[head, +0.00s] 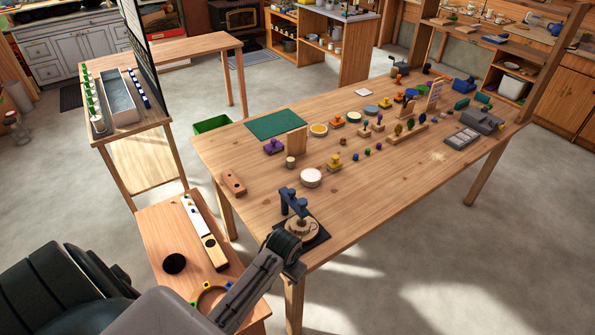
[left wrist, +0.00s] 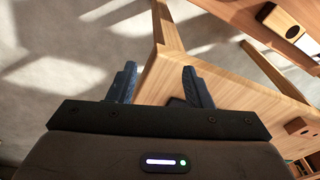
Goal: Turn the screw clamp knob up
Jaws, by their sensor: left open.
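The screw clamp (head: 293,201) is blue and stands on a dark base plate (head: 318,238) at the near corner of the long table. A round pale wooden piece (head: 303,229) sits at its foot. I cannot make out the knob clearly. My left arm reaches from the lower left to this corner, and its wrist partly covers the plate. In the left wrist view, my left gripper (left wrist: 160,82) is open and empty, with the table corner beyond its fingers. A dark patch, perhaps the plate, shows between them. My right gripper is not in view.
A brown block with a hole (head: 234,183) lies on the table's left edge, and a white round container (head: 311,178) stands behind the clamp. Several small coloured pieces fill the table's far half. A low side table (head: 160,228) stands left. The front right tabletop is clear.

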